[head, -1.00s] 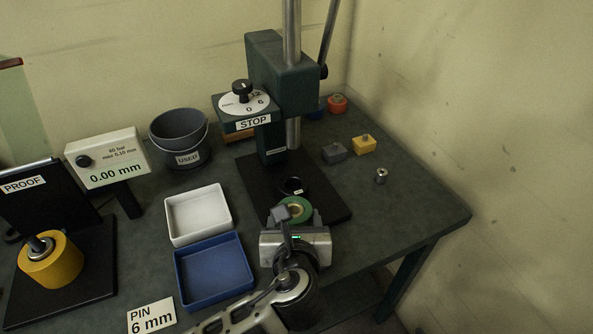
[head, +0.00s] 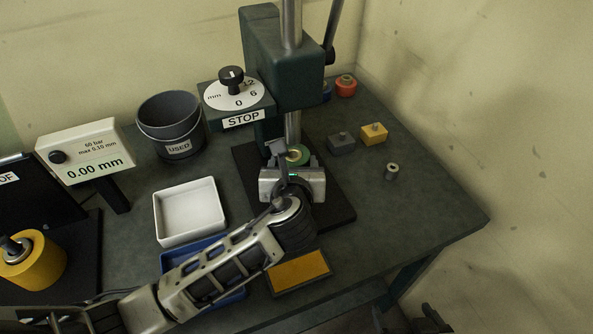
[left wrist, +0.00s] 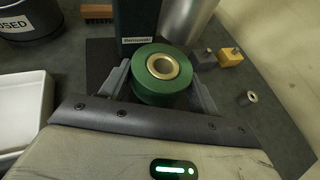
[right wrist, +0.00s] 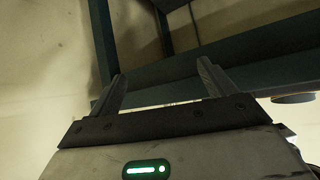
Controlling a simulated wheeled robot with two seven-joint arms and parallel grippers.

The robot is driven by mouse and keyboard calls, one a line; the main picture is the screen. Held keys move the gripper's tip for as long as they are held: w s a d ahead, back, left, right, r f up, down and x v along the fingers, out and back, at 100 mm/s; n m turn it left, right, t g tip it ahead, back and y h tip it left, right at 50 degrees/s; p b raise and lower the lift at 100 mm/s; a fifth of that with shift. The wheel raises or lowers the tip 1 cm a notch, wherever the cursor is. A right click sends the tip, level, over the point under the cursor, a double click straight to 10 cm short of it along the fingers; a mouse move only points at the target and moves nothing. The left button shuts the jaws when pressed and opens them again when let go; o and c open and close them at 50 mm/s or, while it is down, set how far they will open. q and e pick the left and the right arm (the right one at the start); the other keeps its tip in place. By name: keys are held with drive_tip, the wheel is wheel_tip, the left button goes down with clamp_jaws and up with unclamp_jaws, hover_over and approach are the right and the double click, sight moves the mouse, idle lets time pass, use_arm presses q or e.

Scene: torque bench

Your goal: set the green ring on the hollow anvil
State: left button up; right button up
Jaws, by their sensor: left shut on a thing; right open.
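The green ring (head: 299,154) has a pale metal bore. My left gripper (head: 290,160) is shut on it and holds it in front of the press's steel ram (head: 292,125). In the left wrist view the ring (left wrist: 150,93) sits level between the two fingers (left wrist: 160,85). The hollow anvil is hidden in all current views, behind my left gripper and the ring. I cannot tell whether the ring touches it. My right gripper (right wrist: 160,80) is open and empty, below dark bench framing in the right wrist view.
The green press (head: 285,60) stands behind on a black base plate (head: 336,211). A white tray (head: 187,212), a partly covered blue tray (head: 178,258) and a grey bucket (head: 170,118) lie left. Grey (head: 341,142) and yellow blocks (head: 374,133) and a small metal sleeve (head: 392,171) stand right.

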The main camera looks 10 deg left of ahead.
use_arm(q)
wheel_tip(320, 180, down, 2)
drive_tip(key=shift+f+b, duration=0.15)
drive_tip(key=shift+b, duration=0.55)
drive_tip(key=shift+s+f+b, duration=0.25)
drive_tip(key=shift+s+b, duration=0.05)
drive_tip(key=shift+b, duration=0.45)
drive_tip(key=shift+r, duration=0.15)
drive_tip(key=shift+f, duration=0.4)
drive_tip(key=o, duration=1.5)
drive_tip(key=shift+f, duration=0.15)
